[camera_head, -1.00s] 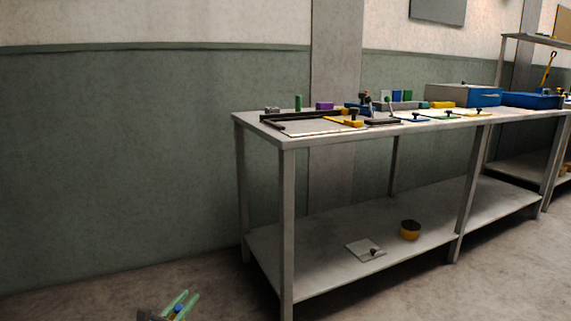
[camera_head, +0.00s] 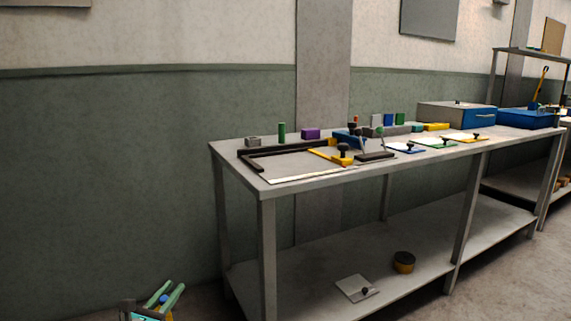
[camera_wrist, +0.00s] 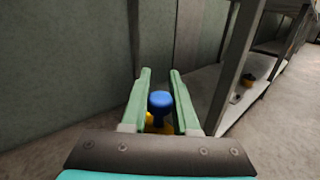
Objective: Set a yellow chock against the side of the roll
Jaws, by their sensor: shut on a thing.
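My gripper (camera_head: 172,288) is at the bottom left of the head view, in front of the bench's left end and below its top. In the wrist view its two pale green fingers (camera_wrist: 160,74) are closed around a yellow piece with a blue knob (camera_wrist: 160,102), likely the yellow chock. The yellow part is mostly hidden behind the knob and fingers. I cannot pick out the roll with certainty. A round yellow thing with a dark top (camera_head: 404,262) stands on the bench's lower shelf, apart from my gripper.
The bench top (camera_head: 240,160) holds a dark angled frame (camera_head: 262,163), a yellow piece with a black knob (camera_head: 342,156), coloured blocks and several knobbed plates. Open floor lies right of the bench in the wrist view.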

